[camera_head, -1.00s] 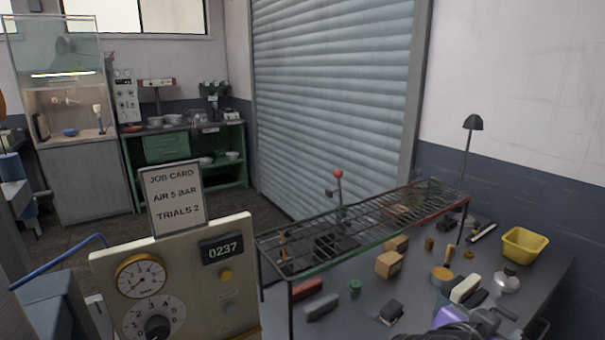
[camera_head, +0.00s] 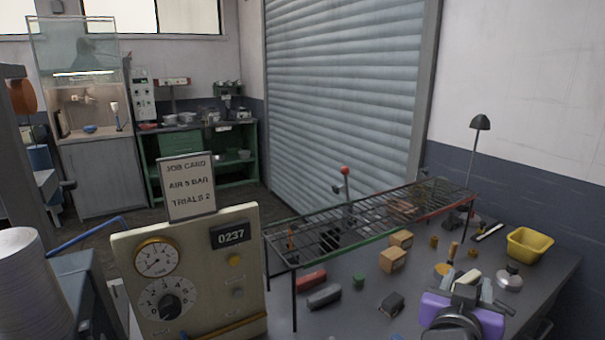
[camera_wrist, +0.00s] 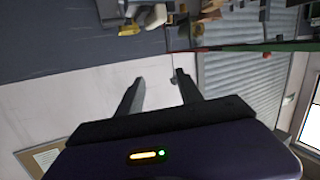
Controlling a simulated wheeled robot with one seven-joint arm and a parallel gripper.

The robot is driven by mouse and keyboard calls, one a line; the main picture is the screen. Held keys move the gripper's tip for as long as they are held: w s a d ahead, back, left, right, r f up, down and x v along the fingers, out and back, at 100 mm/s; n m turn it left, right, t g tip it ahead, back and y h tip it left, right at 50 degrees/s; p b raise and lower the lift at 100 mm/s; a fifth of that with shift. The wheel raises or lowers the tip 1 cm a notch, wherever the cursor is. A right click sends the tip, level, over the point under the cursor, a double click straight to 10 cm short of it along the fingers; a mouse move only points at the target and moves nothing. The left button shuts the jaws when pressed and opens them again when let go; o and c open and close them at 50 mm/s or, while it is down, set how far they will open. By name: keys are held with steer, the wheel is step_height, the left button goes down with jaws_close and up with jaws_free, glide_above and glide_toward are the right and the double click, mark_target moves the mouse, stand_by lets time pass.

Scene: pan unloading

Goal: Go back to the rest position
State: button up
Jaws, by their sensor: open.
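My gripper (camera_head: 480,287) shows at the lower right in the head view, its purple body over the near part of the grey bench (camera_head: 350,318). It also shows in the wrist view (camera_wrist: 158,82), with its two dark fingers spread apart and nothing between them. The wrist view is turned over: bench items lie along its top edge, with the pale wall (camera_wrist: 75,105) behind the fingers and the shutter to the right. Whether the gripper's underside is close to the bench items cannot be told.
A wire rack (camera_head: 375,222) stands over the bench, with wooden blocks (camera_head: 393,259), a red block (camera_head: 311,280) and a dark block (camera_head: 391,304) near it. A yellow bin (camera_head: 529,244) and lamp (camera_head: 480,123) stand right. A gauge panel (camera_head: 190,275) and white ribbed cylinder (camera_head: 22,285) stand left.

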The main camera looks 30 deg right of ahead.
steer(key=w+a+f+n+t+y, duration=0.2)
steer(key=a+n+t+y, duration=0.1)
steer(key=a+n+t, duration=0.15)
steer(key=w+a+f+n+t+y, duration=0.1)
steer(key=w+a+n+t+y, duration=0.1)
steer(key=a+n+t+y, duration=0.25)
steer(key=s+a+f+n+t+y, duration=0.1)
steer(key=s+a+f+n+y, duration=0.35)
steer(key=a, duration=0.55)
steer(key=s+a+f+g, duration=0.1)
steer(key=s+a+f, duration=0.1)
steer(key=s, duration=0.6)
steer(key=s+a+f+m+g+y, duration=0.1)
steer(key=s+a+f, duration=0.1)
steer(key=s, duration=0.6)
steer(key=s+a+f+m+y, duration=0.1)
steer(key=s+a+f, duration=0.2)
steer(key=s, duration=0.5)
steer(key=shift+f+g, duration=0.3)
steer(key=shift+g, duration=0.1)
steer(key=shift+s+a, duration=0.1)
